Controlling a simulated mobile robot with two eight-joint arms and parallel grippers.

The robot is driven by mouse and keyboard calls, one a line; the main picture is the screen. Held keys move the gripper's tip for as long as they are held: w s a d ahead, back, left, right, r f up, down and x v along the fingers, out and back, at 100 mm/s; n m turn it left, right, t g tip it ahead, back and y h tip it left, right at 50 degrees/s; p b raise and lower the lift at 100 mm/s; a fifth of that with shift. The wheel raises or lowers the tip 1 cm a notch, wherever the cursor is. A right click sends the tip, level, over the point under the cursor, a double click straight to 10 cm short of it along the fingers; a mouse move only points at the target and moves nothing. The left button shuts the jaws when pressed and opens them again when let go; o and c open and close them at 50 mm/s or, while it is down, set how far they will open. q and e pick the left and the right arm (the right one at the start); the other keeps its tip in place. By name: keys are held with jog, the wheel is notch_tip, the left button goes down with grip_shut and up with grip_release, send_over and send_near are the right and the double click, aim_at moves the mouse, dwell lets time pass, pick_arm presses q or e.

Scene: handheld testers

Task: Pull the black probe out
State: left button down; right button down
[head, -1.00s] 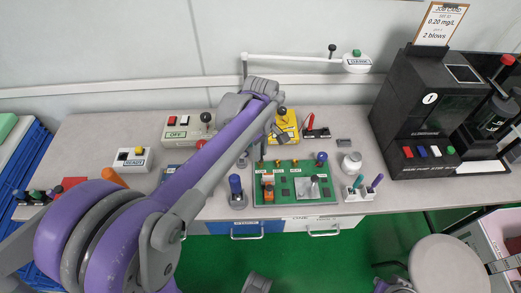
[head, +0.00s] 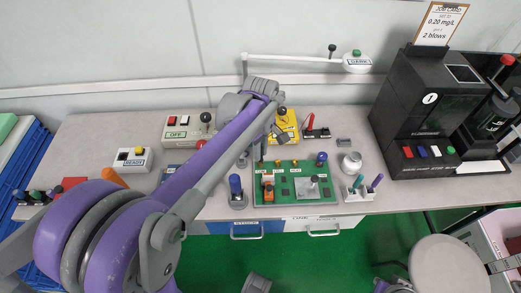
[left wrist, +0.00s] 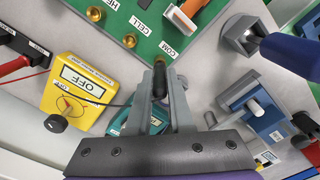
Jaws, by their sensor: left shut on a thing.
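The black probe (left wrist: 159,78) stands between the fingers of my left gripper (left wrist: 160,88) in the left wrist view. The gripper is shut on it, right at the edge of the green board (left wrist: 128,22). The probe's end points at the brass socket (left wrist: 160,47) marked COM; I cannot tell whether its tip is still inside. The yellow meter (left wrist: 78,92), reading OFF, lies left of the gripper. In the head view my left arm reaches across to the board (head: 328,170) and hides part of the scene.
A red probe (left wrist: 14,65) lies beyond the meter. A grey holder (left wrist: 238,36) with a blue handle and a blue block (left wrist: 255,108) stand to the right. In the head view a white tin (head: 350,163) and a black machine (head: 425,110) stand on the right.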

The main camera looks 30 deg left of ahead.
pick_arm(q)
jog(key=shift+r, duration=0.1)
jog(key=shift+r+p, duration=1.8)
jog(key=shift+r, duration=0.45)
jog(key=shift+w, duration=0.1)
